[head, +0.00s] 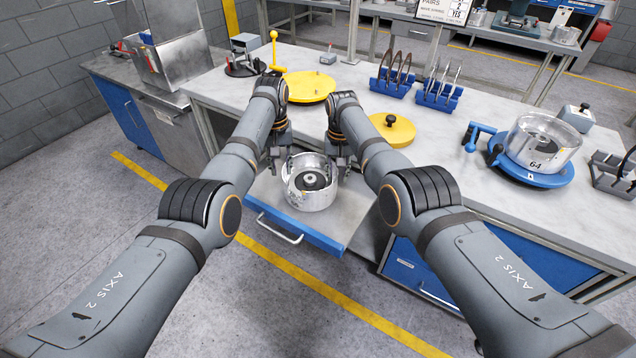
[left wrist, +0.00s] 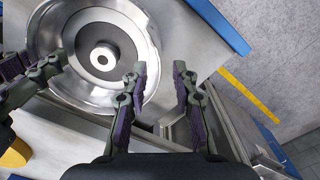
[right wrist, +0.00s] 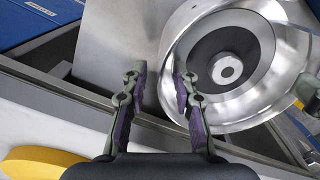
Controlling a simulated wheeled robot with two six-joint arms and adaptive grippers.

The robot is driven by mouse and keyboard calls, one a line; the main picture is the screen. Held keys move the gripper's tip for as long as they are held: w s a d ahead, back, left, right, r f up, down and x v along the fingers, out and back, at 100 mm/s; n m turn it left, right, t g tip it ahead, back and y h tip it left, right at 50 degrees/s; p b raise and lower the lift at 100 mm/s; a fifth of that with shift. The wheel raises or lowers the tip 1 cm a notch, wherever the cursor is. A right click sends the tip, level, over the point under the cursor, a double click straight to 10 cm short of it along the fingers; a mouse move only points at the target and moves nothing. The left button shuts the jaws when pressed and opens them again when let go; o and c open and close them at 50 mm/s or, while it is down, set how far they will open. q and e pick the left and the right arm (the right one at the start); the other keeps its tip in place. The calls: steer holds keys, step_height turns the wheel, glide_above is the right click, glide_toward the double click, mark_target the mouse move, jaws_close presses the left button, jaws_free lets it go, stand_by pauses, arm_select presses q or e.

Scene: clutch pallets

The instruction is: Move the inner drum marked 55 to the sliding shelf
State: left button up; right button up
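A silver drum (head: 310,196) with a dark ring inside stands on the pulled-out sliding shelf (head: 340,222). Dark marks show on its wall, but I cannot read a number. My left gripper (head: 279,158) is at the drum's upper left and my right gripper (head: 338,161) at its upper right. In the left wrist view the left gripper (left wrist: 160,75) is open, its fingers apart on either side of the drum's rim (left wrist: 151,50). In the right wrist view the right gripper (right wrist: 160,78) is also open across the rim. I cannot tell whether any finger touches it.
A drum marked 64 (head: 545,142) sits on a blue round fixture (head: 530,175) at right. Yellow discs (head: 309,87) (head: 392,129) and blue racks (head: 393,84) (head: 438,97) stand on the workbench (head: 440,150). The floor before the shelf is clear.

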arm_select(q)
step_height(320, 180, up, 9)
steer(key=shift+f, duration=0.2)
arm_select(e)
step_height(320, 180, up, 12)
stand_by(0.4)
